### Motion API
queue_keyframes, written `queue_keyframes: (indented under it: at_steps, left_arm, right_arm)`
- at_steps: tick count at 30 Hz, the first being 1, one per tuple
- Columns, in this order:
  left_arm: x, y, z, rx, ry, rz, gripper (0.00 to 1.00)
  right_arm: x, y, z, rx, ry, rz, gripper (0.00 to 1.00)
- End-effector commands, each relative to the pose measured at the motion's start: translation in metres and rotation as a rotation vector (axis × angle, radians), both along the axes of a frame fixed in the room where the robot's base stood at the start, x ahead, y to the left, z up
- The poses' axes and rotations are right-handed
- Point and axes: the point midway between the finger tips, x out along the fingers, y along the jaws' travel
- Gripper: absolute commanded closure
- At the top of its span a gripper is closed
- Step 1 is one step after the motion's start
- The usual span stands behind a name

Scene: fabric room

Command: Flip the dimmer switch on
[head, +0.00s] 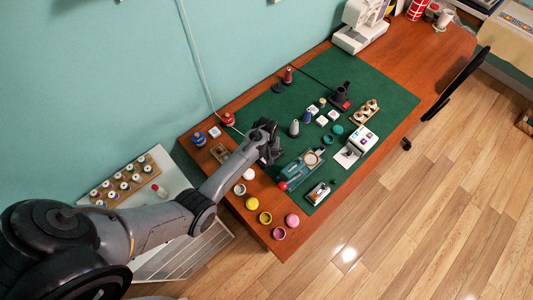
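My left arm comes in from the lower left, and its dark gripper (272,154) is over the left part of the green mat (394,97). It is too small and dark to tell whether its fingers are open or shut. A teal device (297,171) with a red ball at one end and a round tan part lies just right of the gripper, apart from it as far as I can see. A small white-and-dark device (318,193) sits near the mat's front edge. A white box (362,139) stands farther right. I cannot tell which of these is the dimmer switch. My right gripper is not in view.
The mat lies on a wooden table (428,53). Small pots, including a yellow one (252,203) and a pink one (292,220), line the table's near left end. Spools, a dark stand (341,97) and a sewing machine (360,27) are farther back. The mat's far right part is clear.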

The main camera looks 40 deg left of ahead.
Motion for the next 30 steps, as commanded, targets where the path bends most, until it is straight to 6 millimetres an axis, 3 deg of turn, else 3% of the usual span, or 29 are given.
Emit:
queue_keyframes:
  at_steps: [26, 30]
  left_arm:
    - [0.000, 0.000, -0.036, -0.001, -0.001, 0.000, 1.00]
    - [0.000, 0.000, -0.034, 0.000, -0.001, 0.000, 1.00]
  right_arm:
    - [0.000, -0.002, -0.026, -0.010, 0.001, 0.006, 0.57]
    - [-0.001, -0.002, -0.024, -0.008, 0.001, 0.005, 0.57]
